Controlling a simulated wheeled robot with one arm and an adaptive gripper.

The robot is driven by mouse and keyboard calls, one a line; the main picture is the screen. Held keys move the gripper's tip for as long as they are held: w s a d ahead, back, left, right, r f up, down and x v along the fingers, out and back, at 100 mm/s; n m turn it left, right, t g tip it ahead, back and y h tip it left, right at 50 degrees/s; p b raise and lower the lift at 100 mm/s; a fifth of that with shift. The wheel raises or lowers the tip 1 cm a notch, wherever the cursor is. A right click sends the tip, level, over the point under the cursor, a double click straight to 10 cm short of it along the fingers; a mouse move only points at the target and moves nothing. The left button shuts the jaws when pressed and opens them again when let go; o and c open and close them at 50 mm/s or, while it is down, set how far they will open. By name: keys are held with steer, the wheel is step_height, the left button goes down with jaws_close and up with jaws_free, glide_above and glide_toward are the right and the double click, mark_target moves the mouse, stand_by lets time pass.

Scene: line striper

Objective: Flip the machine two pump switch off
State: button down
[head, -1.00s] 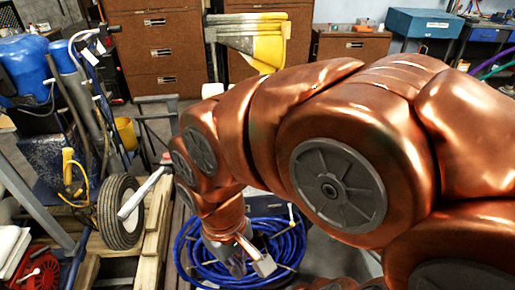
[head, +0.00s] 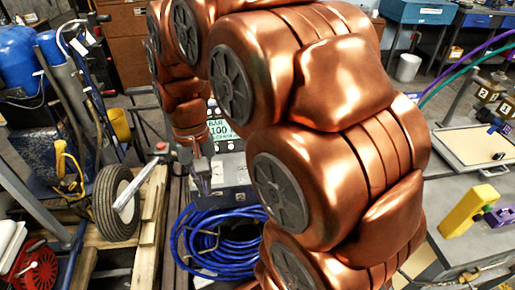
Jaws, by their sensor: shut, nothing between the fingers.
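My gripper (head: 204,186) points down in front of a grey machine (head: 232,172) with a lit display (head: 222,130) reading "BAR" and "100". The jaws look shut and hold nothing. My copper arm covers much of the machine's right side and the area behind it. I cannot make out the pump switch; it may be hidden by my gripper or arm, or too small to see. I cannot tell whether the gripper touches the panel.
A coiled blue hose (head: 222,243) lies below the gripper. A wheel (head: 117,207) and a wooden pallet (head: 152,222) stand at left. A red knob (head: 161,147) rises left of the gripper. A yellow block (head: 463,210) and a wooden tray (head: 470,148) are at right.

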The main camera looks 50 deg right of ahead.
steer(key=w+d+f+m+y, duration=0.15)
steer(key=w+d+m, duration=0.55)
steer(key=w+d, duration=1)
steer(key=d+f+m, duration=0.3)
steer(key=d+f, duration=0.2)
steer(key=d, duration=0.6)
steer(key=d+f+m+t+y, duration=0.1)
steer(key=d+f+m, duration=0.3)
steer(key=d, duration=0.8)
step_height(320, 180, down, 2)
steer(key=shift+s+d+f, duration=0.1)
steer(key=shift+s+d, duration=0.15)
steer(key=shift+s, duration=0.05)
